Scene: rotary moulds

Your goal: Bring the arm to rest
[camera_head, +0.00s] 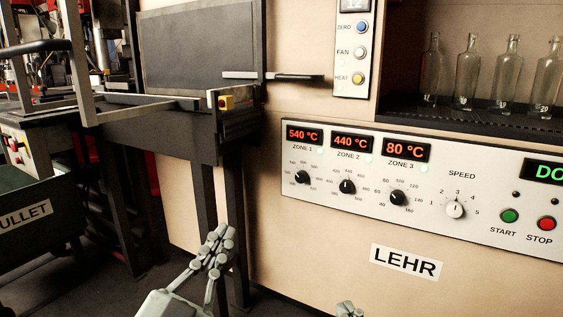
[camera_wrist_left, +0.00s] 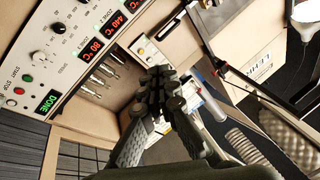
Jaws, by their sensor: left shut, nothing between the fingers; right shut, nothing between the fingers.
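My left gripper (camera_head: 222,236) is low in the head view, left of the lehr panel, with its fingers pointing up. It is shut and empty, in front of the dark legs of a table. It also shows in the left wrist view (camera_wrist_left: 160,82), with the fingers together and nothing between them. Only the tip of my right gripper (camera_head: 347,309) shows at the bottom edge of the head view; it looks shut and empty. Neither gripper touches anything that I can see.
The lehr control panel (camera_head: 430,185) reads 540, 440 and 80 °C. Glass bottles (camera_head: 467,75) stand in the opening above it. A dark table (camera_head: 185,130) and a bin marked "ULLET" (camera_head: 40,240) are at left. Floor space shows between bin and lehr.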

